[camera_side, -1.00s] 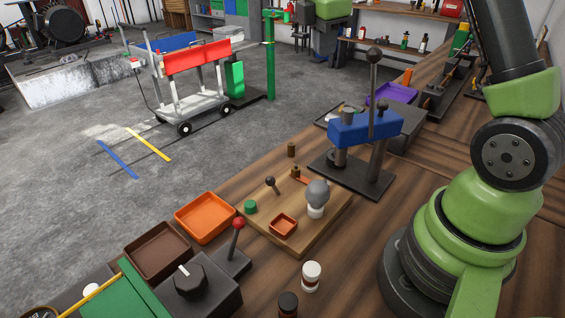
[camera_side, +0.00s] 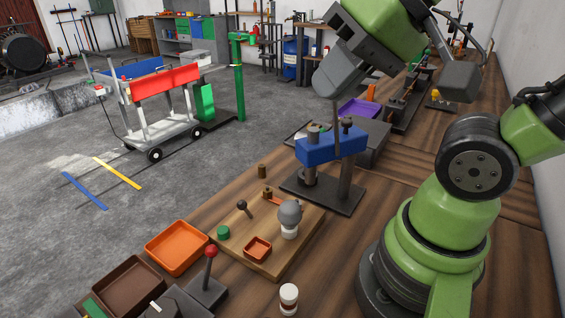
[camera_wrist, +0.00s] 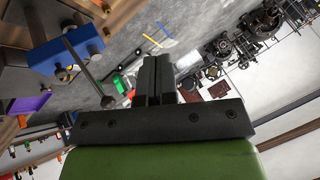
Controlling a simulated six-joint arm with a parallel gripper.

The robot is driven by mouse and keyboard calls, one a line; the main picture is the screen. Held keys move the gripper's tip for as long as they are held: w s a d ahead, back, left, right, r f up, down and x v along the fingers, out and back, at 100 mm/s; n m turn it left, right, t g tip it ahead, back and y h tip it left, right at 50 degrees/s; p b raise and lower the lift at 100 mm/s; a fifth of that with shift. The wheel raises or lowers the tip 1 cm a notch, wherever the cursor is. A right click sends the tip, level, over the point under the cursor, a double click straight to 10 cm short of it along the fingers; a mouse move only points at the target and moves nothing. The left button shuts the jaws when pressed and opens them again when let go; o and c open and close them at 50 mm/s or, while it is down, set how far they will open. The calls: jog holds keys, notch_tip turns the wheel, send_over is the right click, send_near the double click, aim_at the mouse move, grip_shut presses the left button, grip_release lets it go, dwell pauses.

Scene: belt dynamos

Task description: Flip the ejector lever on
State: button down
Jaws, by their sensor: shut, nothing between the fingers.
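My gripper (camera_side: 328,88) is in the side view, shut and empty, above the blue press (camera_side: 331,147). Its closed fingers also show in the wrist view (camera_wrist: 151,70). A long dark lever (camera_side: 337,125) rises from the blue press; its top is hidden behind my gripper in the side view. The wrist view shows this lever's rod and round knob (camera_wrist: 109,102) left of my fingers; contact is not visible. A red-knobbed lever (camera_side: 210,252) stands on a dark base at the front left, and a small dark-knobbed lever (camera_side: 242,205) on the wooden board. No label shows which is the ejector lever.
The wooden board (camera_side: 273,262) also carries a grey bulb, a green button and a small orange dish. An orange tray (camera_side: 176,246) and a brown tray (camera_side: 131,288) lie to its left. A white-capped bottle (camera_side: 289,297) stands in front. A purple tray (camera_side: 360,109) is behind the press.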

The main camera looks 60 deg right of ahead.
jog(key=w+d+f+m, duration=0.4)
jog(key=w, duration=0.4)
jog(key=w+d+f+m, duration=0.3)
jog(key=w+f, duration=0.1)
jog(key=w, duration=0.4)
jog(key=s+d+f+m+g+h, duration=0.2)
jog(key=d+f+m+h, duration=0.15)
jog(key=d, duration=0.55)
jog(key=s+d+f+m+g+h, duration=0.2)
jog(key=d+f+h, duration=0.3)
jog(key=d, duration=0.4)
jog(key=x, duration=0.9)
jog(key=shift+w+a, duration=0.1)
jog(key=shift+w, duration=0.1)
jog(key=shift+f, duration=0.1)
